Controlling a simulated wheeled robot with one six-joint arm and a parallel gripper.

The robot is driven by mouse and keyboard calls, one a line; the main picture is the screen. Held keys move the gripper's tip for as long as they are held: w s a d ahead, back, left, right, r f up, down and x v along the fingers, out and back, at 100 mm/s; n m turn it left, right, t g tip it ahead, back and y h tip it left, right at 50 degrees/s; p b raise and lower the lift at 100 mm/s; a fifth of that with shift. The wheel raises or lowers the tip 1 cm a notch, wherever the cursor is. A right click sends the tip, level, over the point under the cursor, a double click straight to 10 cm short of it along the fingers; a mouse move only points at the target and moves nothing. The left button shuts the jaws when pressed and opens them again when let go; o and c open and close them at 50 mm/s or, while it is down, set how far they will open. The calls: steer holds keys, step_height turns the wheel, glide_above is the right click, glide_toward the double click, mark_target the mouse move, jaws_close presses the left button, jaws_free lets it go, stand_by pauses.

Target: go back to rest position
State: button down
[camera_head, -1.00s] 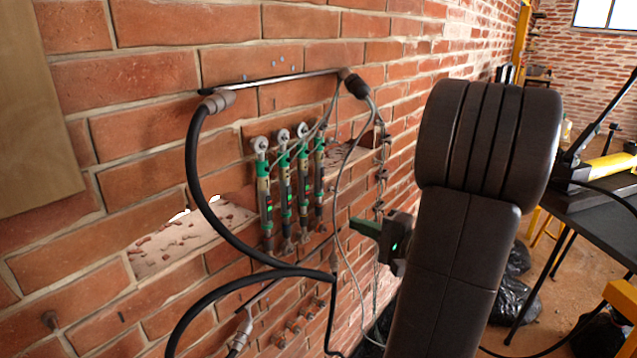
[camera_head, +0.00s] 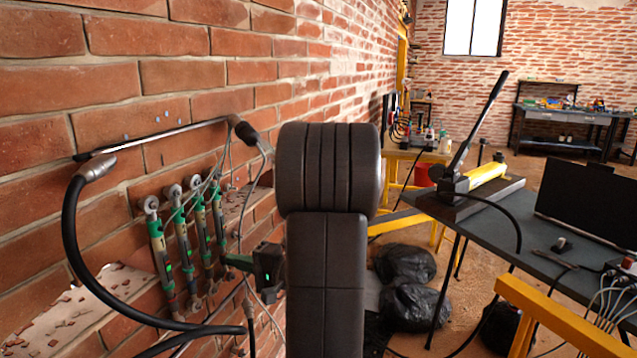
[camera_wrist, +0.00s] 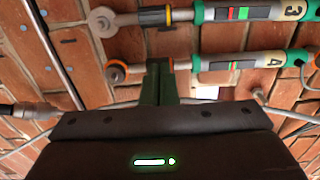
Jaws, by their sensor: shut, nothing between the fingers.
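My arm stands upright in the middle of the head view, in front of the brick wall. My gripper (camera_head: 232,261) shows at its left side, with green fingers pointing left toward the wall gauges. In the wrist view my gripper (camera_wrist: 159,66) has its green fingers together, with nothing between them. The tips appear near the ring end of gauge 4 (camera_wrist: 228,65); I cannot tell whether they touch it. Gauge 3 (camera_wrist: 216,14) lies above it in that view.
Several green-banded gauges (camera_head: 163,262) are fixed to the brick wall (camera_head: 170,50), with a black hose (camera_head: 70,235) looping around them. At right are a dark table (camera_head: 500,225) with a yellow hand pump (camera_head: 487,172), and black bags (camera_head: 412,305) on the floor.

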steer(key=shift+d, duration=0.1)
steer(key=b+v, duration=0.2)
steer(key=v, duration=0.5)
steer(key=p+x, duration=0.1)
steer(key=x, duration=0.1)
steer(key=p+x, duration=0.2)
steer(key=x, duration=0.1)
steer(key=s+p+x, duration=0.1)
steer(key=x, duration=0.1)
steer(key=shift+w+a+p, duration=0.1)
steer(key=shift+a+p, duration=0.2)
steer(key=shift+w+d, duration=0.1)
steer(key=shift+w, duration=0.05)
